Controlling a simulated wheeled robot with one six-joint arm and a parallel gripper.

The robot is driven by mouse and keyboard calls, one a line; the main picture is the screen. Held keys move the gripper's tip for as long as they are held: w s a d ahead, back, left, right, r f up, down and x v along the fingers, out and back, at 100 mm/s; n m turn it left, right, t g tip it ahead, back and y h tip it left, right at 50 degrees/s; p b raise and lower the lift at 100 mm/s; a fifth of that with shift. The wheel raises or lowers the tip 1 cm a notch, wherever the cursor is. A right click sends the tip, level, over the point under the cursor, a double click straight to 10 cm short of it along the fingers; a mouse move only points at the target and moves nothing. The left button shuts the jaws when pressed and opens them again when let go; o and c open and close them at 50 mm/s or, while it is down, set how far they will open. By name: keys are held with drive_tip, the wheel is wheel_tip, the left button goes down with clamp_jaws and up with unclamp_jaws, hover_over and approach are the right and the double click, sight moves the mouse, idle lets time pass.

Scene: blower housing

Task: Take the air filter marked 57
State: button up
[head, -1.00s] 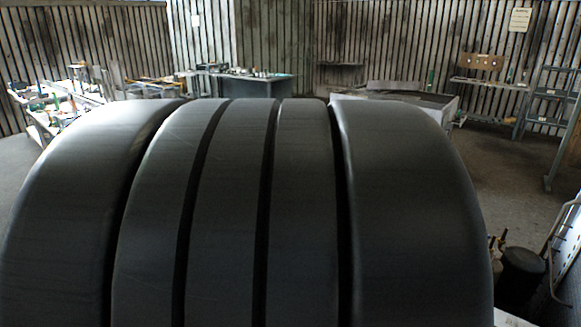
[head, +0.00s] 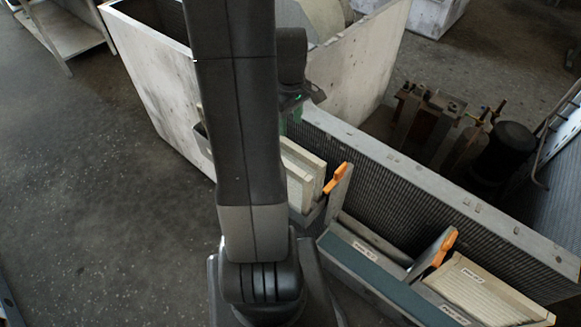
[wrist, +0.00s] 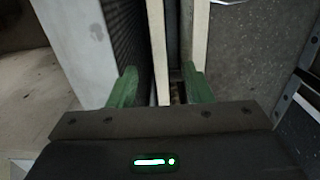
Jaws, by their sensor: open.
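Cream air filters (head: 302,172) stand in the housing just right of my arm in the head view, partly hidden by it. Another cream filter (head: 487,290) with a small label lies behind the front rail at lower right. The labels are too small to read, so I cannot tell which filter is 57. In the wrist view my gripper (wrist: 160,88) is open. Its green fingers stand apart, with the edge of a cream panel (wrist: 157,45) between them. A second cream edge (wrist: 201,35) is beyond the right finger. In the head view my arm mostly hides the gripper.
Orange handles (head: 336,179) rise on grey dividers among the filters. The labelled front rail (head: 385,272) runs along the housing. A ribbed dark wall (head: 400,185) stands behind the filters. A pale panel (head: 160,85) stands at upper left. The floor at left is clear.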

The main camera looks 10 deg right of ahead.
sight(291, 143)
drive_tip(key=shift+w+f+p, duration=0.1)
drive_tip(key=shift+f+p, duration=0.2)
drive_tip(key=shift+f, duration=3.4)
clamp_jaws()
